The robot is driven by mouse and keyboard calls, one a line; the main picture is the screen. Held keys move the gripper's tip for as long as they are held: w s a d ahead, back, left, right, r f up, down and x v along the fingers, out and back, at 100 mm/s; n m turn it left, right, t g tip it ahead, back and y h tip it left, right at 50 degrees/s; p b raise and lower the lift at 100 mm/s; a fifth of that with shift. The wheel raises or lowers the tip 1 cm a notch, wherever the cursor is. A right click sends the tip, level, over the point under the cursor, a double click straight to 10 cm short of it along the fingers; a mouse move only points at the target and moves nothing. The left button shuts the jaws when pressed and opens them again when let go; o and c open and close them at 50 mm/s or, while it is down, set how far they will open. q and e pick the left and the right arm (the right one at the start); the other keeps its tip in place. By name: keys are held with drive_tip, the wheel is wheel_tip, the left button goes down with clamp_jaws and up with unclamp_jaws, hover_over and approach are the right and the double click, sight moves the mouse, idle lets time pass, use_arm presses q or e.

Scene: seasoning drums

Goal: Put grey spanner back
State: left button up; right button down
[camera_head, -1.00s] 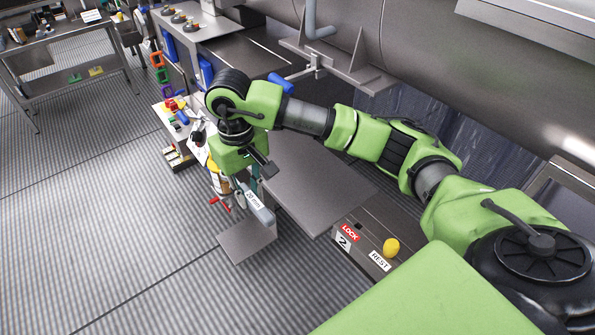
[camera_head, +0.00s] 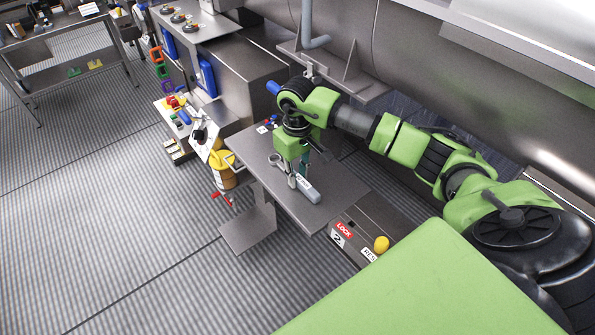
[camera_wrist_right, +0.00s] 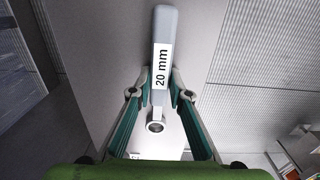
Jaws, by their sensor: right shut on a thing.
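The grey spanner (camera_head: 308,190) has a thick grey handle and a ring-shaped end. In the right wrist view the spanner (camera_wrist_right: 161,30) carries a white "20 mm" label and runs lengthwise between the teal fingers. My right gripper (camera_head: 297,176) points down over the grey table and is shut on the spanner; the fingers also show in the wrist view (camera_wrist_right: 158,94). The spanner is over the table top (camera_head: 330,210); I cannot tell whether it touches it. My left gripper is not in view.
A large metal vessel is behind.

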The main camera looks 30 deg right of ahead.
drive_tip(key=shift+f+b, duration=0.15)
drive_tip(key=shift+b, duration=0.15)
drive_tip(key=c, duration=1.9)
unclamp_jaws()
drive_tip(key=shift+r+p, duration=0.2)
drive_tip(key=shift+p, duration=0.1)
drive_tip(key=shift+w+r, duration=0.1)
drive_tip(key=shift+r, duration=0.15)
wheel_tip(320, 180, up, 12)
drive_tip(key=b, duration=0.3)
drive_tip(key=shift+f+b, duration=0.25)
drive_tip(key=shift+b, duration=0.05)
